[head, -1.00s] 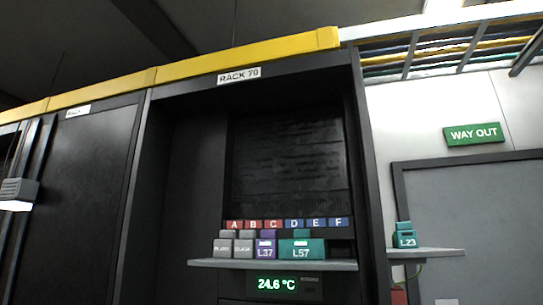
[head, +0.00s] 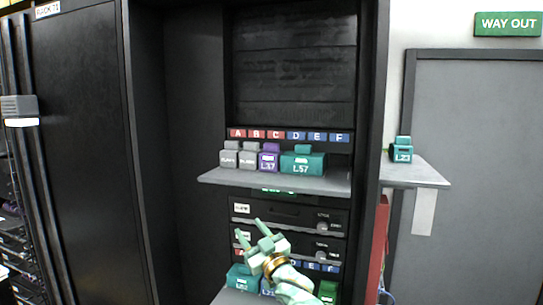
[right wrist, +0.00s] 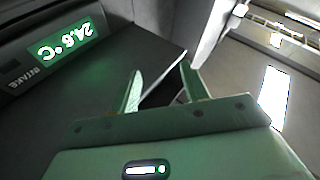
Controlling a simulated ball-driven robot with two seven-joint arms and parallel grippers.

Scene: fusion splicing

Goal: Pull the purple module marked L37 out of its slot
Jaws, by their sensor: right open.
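The purple module marked L37 (head: 268,158) stands upright on the upper shelf of the rack, under the red label C. A grey module (head: 247,156) is close on its left and the wide teal module L57 (head: 302,160) is on its right. My right gripper (head: 251,231) is open and empty, well below the upper shelf and in front of the lower drawer units. In the right wrist view its two green fingers (right wrist: 162,90) stand apart with nothing between them; L37 is not seen there. My left gripper is out of view.
The upper shelf (head: 325,184) juts out above my right gripper. A lower shelf below it holds more modules, including a teal one (head: 240,277), partly hidden by my arm. A side shelf (head: 425,171) at right carries teal module L23 (head: 402,150). A green-lit temperature display (right wrist: 66,42) shows in the wrist view.

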